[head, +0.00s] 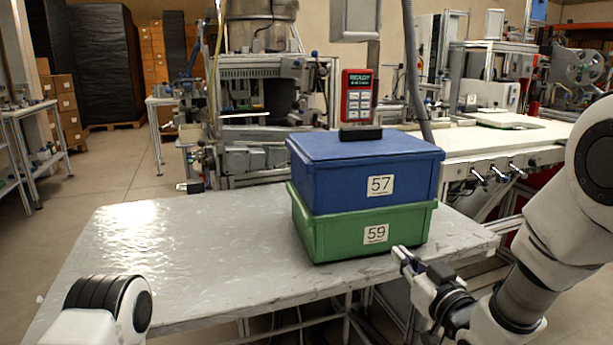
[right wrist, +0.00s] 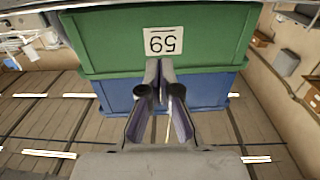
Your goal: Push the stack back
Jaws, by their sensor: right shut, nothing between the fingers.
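The stack is a blue lidded box (head: 365,178) labelled 57 on top of a green box (head: 330,232) labelled 59. It stands on the right part of the metal-topped table (head: 200,250). The blue box sits slightly askew on the green one. My right gripper (head: 400,254) is shut and empty, at the front of the green box, low and right of its label. In the right wrist view, which is upside down, the fingertips (right wrist: 160,64) point at the green box (right wrist: 100,40) by its label. I cannot tell if they touch it. My left gripper is out of view.
A dark block (head: 361,133) sits on or just behind the blue lid. A red handheld device (head: 357,96) shows behind the stack. A white workbench (head: 505,140) stands behind at right. The table left of the stack is clear.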

